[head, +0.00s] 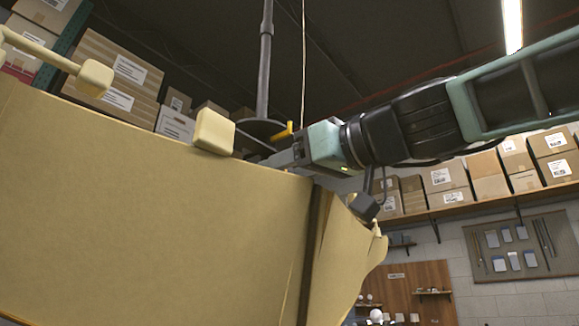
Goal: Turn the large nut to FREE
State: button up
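A large tan panel or shade (150,210) fills the left and lower part of the head view. Cream blocks stand at its upper edge, one near the middle (213,131) and one at the left (95,77). A dark rod (264,60) comes down from above to a dark round disc (250,128). A small yellow piece (283,132) shows just beside the disc. My gripper (268,159) reaches in from the right, just below the disc and behind the tan edge. Its fingertips are partly hidden, and I cannot tell whether it holds anything. I cannot make out the large nut or a FREE mark.
A thin cord (304,60) hangs right of the rod. Shelves with cardboard boxes (440,180) line the back wall, and more boxes (115,72) stand at the upper left. A pegboard (512,250) hangs at the right. The tan panel blocks the view below my gripper.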

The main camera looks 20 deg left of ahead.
jog(key=c, duration=0.6)
jog(key=shift+m+b, duration=0.55)
jog(key=shift+m, duration=1.85)
jog(key=o, duration=1)
jog(key=shift+c, duration=0.2)
jog(key=b+v, duration=0.6)
jog(key=v, duration=1.1)
jog(key=shift+d, duration=0.25)
